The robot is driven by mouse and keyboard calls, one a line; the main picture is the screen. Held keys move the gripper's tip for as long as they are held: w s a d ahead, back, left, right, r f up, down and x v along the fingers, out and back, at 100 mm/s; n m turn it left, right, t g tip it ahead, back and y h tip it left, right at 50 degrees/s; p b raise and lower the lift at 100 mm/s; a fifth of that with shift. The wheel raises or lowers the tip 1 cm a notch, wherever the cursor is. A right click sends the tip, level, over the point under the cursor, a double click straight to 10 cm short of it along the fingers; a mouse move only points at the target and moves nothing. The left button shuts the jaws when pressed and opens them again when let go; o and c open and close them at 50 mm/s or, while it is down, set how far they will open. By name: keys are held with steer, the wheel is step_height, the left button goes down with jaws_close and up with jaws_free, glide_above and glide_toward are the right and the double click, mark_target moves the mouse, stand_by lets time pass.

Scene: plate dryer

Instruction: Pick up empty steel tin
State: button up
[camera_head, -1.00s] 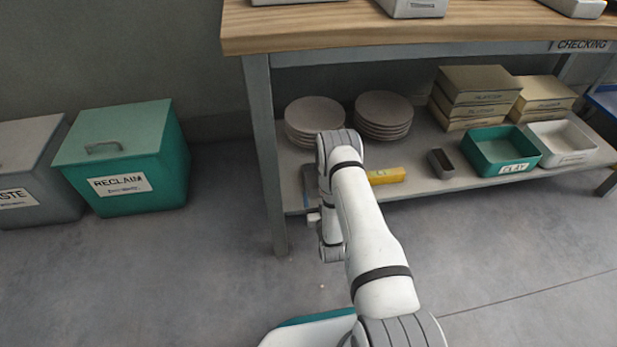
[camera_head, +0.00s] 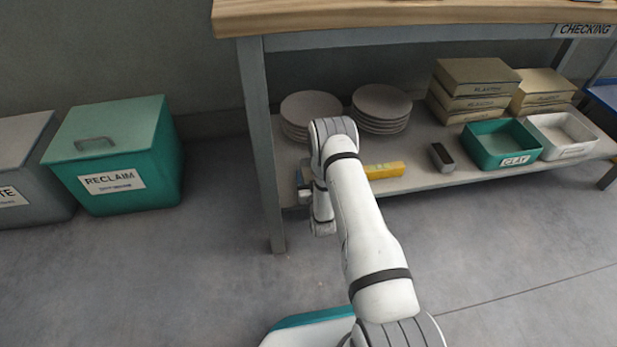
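A small grey rectangular tin (camera_head: 441,157), most likely the steel tin, stands on the lower shelf of the bench. Its open top shows, and its inside looks dark and empty. It sits between a yellow box and a teal tray. My arm reaches forward to the shelf's left front edge, well left of the tin and apart from it. A small pale part at the arm's end, likely my gripper (camera_head: 304,195), shows beside the wrist. Its fingers cannot be made out, and nothing held can be seen.
The lower shelf (camera_head: 455,182) also holds two stacks of plates (camera_head: 382,103), a yellow box (camera_head: 384,170), a teal clay tray (camera_head: 500,150), a pale tray (camera_head: 562,140) and stacked boxes (camera_head: 478,80). The wooden benchtop (camera_head: 400,17) overhangs it. A bench leg (camera_head: 262,150) and reclaim bin (camera_head: 115,160) stand left.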

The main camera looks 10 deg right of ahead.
steer(key=c, duration=0.8)
